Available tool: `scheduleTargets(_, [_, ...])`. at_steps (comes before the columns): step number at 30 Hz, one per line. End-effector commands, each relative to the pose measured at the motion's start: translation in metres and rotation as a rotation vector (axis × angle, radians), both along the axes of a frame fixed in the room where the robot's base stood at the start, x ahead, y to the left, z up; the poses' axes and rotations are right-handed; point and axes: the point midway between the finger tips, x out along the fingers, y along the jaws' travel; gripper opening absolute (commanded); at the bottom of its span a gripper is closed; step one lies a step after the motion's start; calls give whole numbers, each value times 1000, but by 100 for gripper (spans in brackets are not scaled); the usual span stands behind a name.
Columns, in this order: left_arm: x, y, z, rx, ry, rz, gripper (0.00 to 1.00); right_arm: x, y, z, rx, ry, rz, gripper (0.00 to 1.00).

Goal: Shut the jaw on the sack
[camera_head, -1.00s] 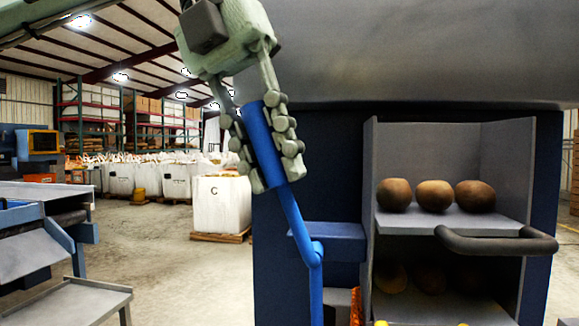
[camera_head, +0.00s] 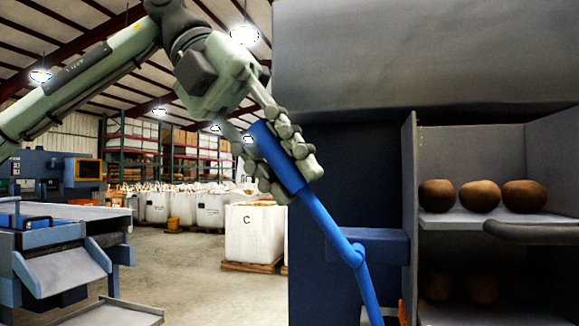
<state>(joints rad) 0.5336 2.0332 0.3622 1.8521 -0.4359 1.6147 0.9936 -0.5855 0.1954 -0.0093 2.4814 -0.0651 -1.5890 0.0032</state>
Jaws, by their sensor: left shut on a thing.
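My left gripper (camera_head: 283,170) is shut around the thick blue grip (camera_head: 276,158) of a blue lever (camera_head: 328,228). The lever leans up and to the left from a joint in front of a blue box (camera_head: 385,246) on the dark blue machine (camera_head: 345,165). Below the joint, its rod runs down out of the picture. A small orange piece (camera_head: 403,312) shows at the bottom edge; I cannot tell whether it is part of the sack. No jaw can be made out. My right gripper is not in view.
A grey shelf (camera_head: 450,219) with three potatoes (camera_head: 480,196) stands to the right, with a dark curved bar (camera_head: 525,232) before it. More potatoes lie in shadow below. A grey hood (camera_head: 420,55) hangs above.

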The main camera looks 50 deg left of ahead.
Motion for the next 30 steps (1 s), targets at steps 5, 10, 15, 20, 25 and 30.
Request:
scheduleTargets(5, [-1,1,-4,7,8,-3,34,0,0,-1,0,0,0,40])
scheduleTargets(10, [-1,1,-3,6,7,-2,43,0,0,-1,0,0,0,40])
scheduleTargets(15, [-1,1,-2,6,6,-2,43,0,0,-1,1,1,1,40])
scheduleTargets(20, [-4,7,9,4,5,1,43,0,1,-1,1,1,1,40])
scheduleTargets(25, [-15,26,35,4,3,3,43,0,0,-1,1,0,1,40])
scheduleTargets(30, [-26,45,63,4,5,2,43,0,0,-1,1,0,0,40])
